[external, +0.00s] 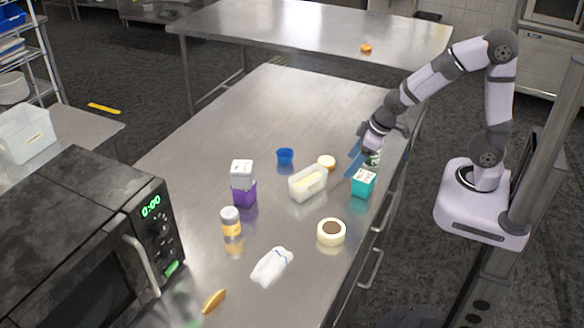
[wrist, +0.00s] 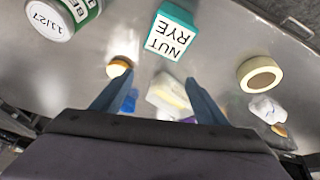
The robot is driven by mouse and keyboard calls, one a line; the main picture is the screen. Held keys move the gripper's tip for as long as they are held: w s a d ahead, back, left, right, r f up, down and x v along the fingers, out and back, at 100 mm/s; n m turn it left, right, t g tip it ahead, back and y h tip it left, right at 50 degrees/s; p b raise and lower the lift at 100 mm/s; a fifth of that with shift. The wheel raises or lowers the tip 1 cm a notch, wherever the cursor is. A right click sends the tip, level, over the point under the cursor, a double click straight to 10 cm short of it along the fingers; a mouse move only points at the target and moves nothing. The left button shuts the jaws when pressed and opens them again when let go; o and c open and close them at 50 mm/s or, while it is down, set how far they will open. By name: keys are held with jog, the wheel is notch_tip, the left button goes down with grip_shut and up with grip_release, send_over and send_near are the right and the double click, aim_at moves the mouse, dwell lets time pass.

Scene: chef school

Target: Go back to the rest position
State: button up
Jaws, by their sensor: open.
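My gripper (external: 358,158) hangs over the right edge area of the steel table, its blue fingers pointing down. In the wrist view the fingers (wrist: 160,90) are spread apart with nothing held between them. A green and white can (external: 373,159) stands right beside the fingers, partly hidden by them; it also shows at the top left of the wrist view (wrist: 62,14). A teal box (external: 363,182) marked "NUT RYE" in the wrist view (wrist: 172,37) stands just in front of the gripper.
A microwave (external: 80,240) is left. The table's far part is clear.

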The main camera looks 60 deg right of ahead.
jog(key=s+d+g+p, duration=0.1)
jog(key=s+d+g, duration=0.15)
jog(key=s, duration=0.55)
jog(key=s+d+f+m+g+b, duration=0.2)
jog(key=s+f+b, duration=0.5)
jog(key=f+b, duration=0.15)
notch_tip(320, 180, up, 19)
jog(key=p, duration=1.9)
jog(key=shift+f, duration=0.2)
